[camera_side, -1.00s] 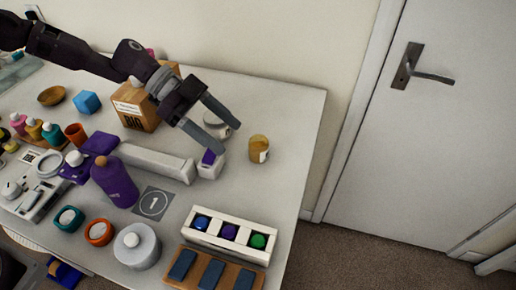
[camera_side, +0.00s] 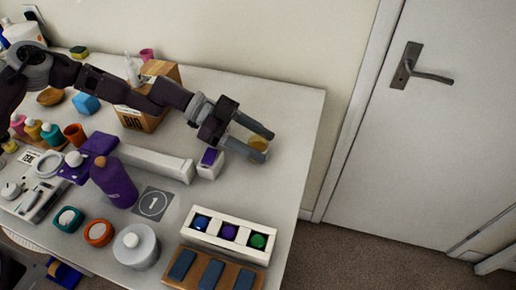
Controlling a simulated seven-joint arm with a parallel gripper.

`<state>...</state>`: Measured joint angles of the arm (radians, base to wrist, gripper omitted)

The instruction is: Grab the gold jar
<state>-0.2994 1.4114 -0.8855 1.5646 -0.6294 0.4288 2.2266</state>
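The gold jar (camera_side: 259,144) stands near the right edge of the table in the side view. My gripper (camera_side: 268,146) is at the jar, with its two grey fingers apart and pointing right and down. One finger passes behind the jar and the other in front of it, so the jar shows between them. The fingers hide the jar's lower part and label. I cannot tell whether either finger touches it.
A small white box with a purple face (camera_side: 210,163) stands just left of the jar. A white rack with coloured balls (camera_side: 229,238) lies nearer the front. A cardboard box (camera_side: 143,118) stands behind my arm. The table's right edge is close by.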

